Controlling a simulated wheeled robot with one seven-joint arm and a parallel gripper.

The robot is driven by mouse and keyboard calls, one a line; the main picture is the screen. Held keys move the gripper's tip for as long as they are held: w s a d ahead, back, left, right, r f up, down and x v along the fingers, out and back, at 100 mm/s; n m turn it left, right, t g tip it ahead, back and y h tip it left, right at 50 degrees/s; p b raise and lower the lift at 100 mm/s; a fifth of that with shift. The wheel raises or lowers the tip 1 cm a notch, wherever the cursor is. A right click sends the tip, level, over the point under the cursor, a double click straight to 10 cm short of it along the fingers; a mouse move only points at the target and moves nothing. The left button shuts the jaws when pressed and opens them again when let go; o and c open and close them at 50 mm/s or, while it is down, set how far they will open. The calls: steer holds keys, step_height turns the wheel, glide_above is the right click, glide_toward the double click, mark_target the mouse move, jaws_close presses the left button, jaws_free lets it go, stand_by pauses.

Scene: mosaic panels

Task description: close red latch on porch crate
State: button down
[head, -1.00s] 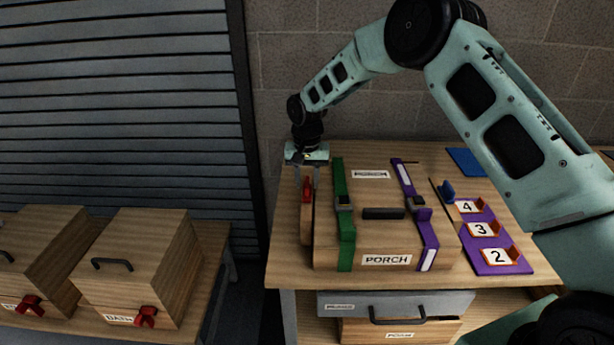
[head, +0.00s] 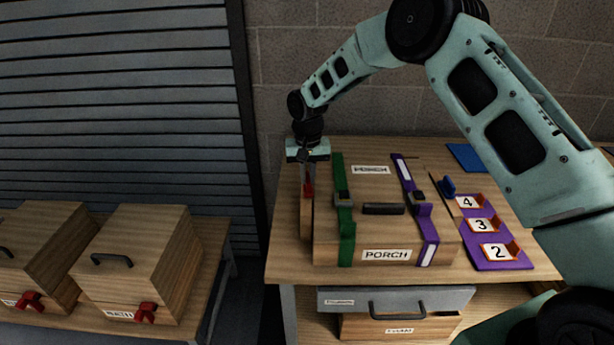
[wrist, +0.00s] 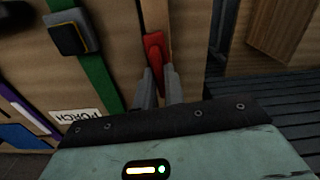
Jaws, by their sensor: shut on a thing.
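The wooden porch crate (head: 370,215) stands on the table, with a PORCH label (head: 387,255) on its front. A green strap (head: 340,230) and a purple strap (head: 427,232) run over it. The red latch (head: 308,190) is at the crate's left side, beside a narrow wooden piece; it also shows in the wrist view (wrist: 153,50). My gripper (head: 308,180) points down at the latch. In the wrist view its two fingers (wrist: 160,85) are on either side of the latch's lower end, shut on it. The fingers hide part of the latch.
A purple tray (head: 495,262) with numbered slots lies right of the crate, and a blue piece (head: 465,157) lies behind it. A grey drawer (head: 350,301) is under the tabletop. Two other wooden crates with red latches (head: 146,312) stand on the lower left table.

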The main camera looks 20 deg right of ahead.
steer(key=n, duration=0.2)
steer(key=n+b, duration=0.1)
steer(key=n, duration=0.1)
steer(key=shift+d, duration=0.4)
steer(key=n, duration=0.2)
steer(key=n+b, duration=0.1)
steer(key=n, duration=0.1)
steer(key=shift+w+d+n, duration=0.2)
steer(key=shift+d+n, duration=0.15)
steer(key=shift+n, duration=0.05)
steer(key=shift+w+d+r+n+b, duration=0.1)
steer(key=shift+w+n, duration=0.05)
steer(key=shift+n, duration=1.15)
steer(key=shift+w+d+f+n+b, duration=0.1)
steer(key=shift+w+d+n, duration=0.1)
steer(key=shift+n, duration=1.1)
steer(key=shift+w+d+r+n+b, duration=0.1)
steer(key=shift+w+n, duration=0.05)
steer(key=shift+n, duration=1.15)
steer(key=c, duration=1.5)
jaws_free()
step_height(320, 180, up, 17)
steer(key=b, duration=0.3)
steer(key=shift+r+b, duration=0.2)
steer(key=shift+b, duration=0.2)
